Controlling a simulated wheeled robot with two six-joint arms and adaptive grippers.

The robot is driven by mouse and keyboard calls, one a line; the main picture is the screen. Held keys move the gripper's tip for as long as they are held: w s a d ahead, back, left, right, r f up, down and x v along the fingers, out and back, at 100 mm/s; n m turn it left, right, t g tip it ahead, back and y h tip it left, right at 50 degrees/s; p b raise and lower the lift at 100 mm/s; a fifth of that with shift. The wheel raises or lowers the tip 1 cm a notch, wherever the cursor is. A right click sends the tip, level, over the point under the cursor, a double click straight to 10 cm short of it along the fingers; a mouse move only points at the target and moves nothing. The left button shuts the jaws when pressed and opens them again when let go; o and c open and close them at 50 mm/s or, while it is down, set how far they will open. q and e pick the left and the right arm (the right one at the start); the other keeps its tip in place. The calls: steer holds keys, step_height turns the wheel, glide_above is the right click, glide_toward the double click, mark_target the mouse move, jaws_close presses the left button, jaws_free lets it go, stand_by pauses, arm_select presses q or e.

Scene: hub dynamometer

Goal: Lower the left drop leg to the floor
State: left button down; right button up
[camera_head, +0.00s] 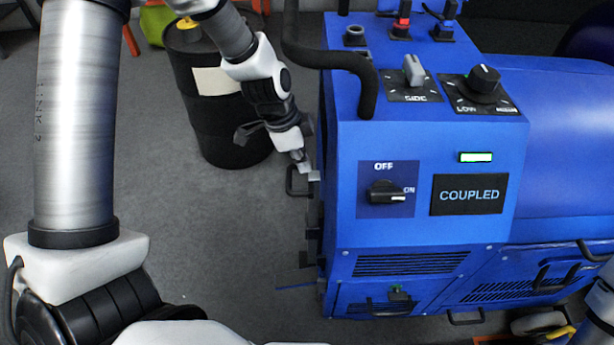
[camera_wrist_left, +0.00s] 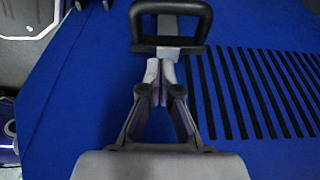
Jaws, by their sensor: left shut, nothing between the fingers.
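The blue hub dynamometer (camera_head: 345,190) stands at the right in the head view. A black loop handle (camera_head: 290,181) sticks out from its left side; in the wrist view the handle (camera_wrist_left: 205,22) is joined to a grey bar. I take this to be the left drop leg's handle, but its lower end is not clear. My left gripper (camera_head: 304,166) is at the machine's left side, next to the handle. In the left wrist view the gripper (camera_wrist_left: 161,70) is shut and empty, its tips just below the handle's lower bar. My right gripper is not in view.
A dark barrel (camera_head: 215,110) stands behind my left arm. A curved black push bar (camera_head: 366,85) hangs at the machine's upper left. Control knobs (camera_head: 483,79) and an OFF/ON switch (camera_head: 387,194) are on the panels. Grey floor (camera_head: 215,230) left of the machine is free.

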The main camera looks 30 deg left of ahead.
mark_target(311, 179)
arm_select(q)
steer(key=shift+b+x, duration=0.6)
steer(key=shift+x, duration=0.95)
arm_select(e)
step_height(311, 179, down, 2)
arm_select(q)
step_height(311, 179, down, 9)
steer(key=b, duration=0.9)
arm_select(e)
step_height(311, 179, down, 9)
